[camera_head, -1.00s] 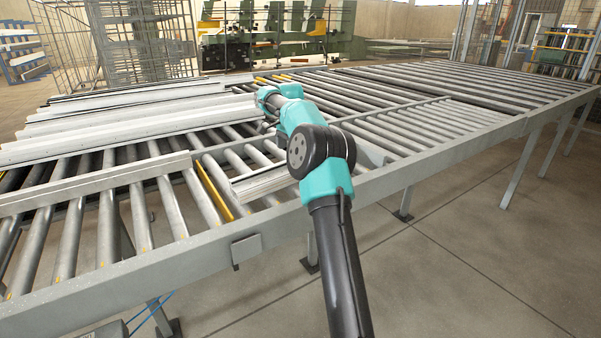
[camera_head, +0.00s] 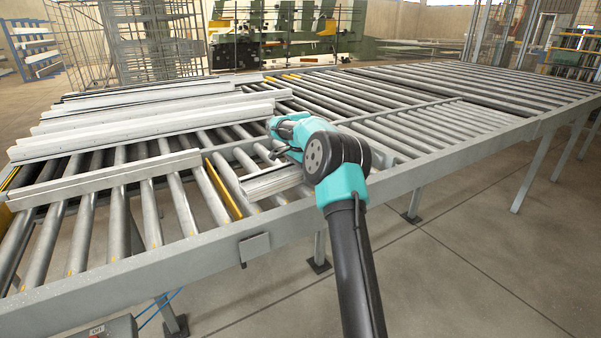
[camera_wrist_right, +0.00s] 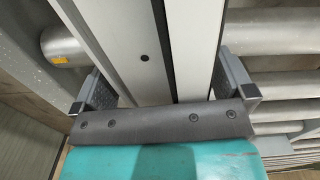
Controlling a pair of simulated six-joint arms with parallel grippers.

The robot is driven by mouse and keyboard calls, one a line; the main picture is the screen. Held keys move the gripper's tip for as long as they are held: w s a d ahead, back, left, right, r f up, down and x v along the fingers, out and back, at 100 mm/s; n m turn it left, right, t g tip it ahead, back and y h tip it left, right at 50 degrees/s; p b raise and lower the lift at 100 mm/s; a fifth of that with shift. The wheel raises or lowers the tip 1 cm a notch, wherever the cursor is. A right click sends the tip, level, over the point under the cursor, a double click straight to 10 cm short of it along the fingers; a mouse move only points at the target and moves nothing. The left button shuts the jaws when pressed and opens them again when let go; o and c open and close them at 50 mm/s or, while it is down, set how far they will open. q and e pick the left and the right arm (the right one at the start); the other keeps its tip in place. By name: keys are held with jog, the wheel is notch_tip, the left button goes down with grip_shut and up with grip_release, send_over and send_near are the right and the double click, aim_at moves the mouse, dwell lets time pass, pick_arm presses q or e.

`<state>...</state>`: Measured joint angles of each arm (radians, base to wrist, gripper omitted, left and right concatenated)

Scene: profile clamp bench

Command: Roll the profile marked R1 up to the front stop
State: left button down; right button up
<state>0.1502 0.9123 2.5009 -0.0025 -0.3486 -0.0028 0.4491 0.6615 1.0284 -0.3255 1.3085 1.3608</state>
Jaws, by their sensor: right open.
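Several long pale metal profiles (camera_head: 150,122) lie side by side across the rollers at left in the head view. I cannot read an R1 mark on any. My right gripper (camera_head: 274,152) is by the right ends of the profiles, partly hidden by my arm. In the right wrist view its two fingers (camera_wrist_right: 168,85) are apart, one on each side of a silver profile (camera_wrist_right: 196,45) with a dark strip and a small hole. A flat bar (camera_head: 105,180) lies across the rollers nearer me; I cannot tell whether it is the front stop. My left gripper is out of view.
A short ribbed metal piece (camera_head: 270,183) lies under my right arm by the frame's front rail (camera_head: 190,250). Bare rollers (camera_head: 420,128) extend to the right. A small plate (camera_head: 254,247) hangs on the front rail.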

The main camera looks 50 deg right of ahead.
jog(key=c, duration=1.3)
jog(key=shift+m, duration=0.7)
jog(key=o, duration=1.3)
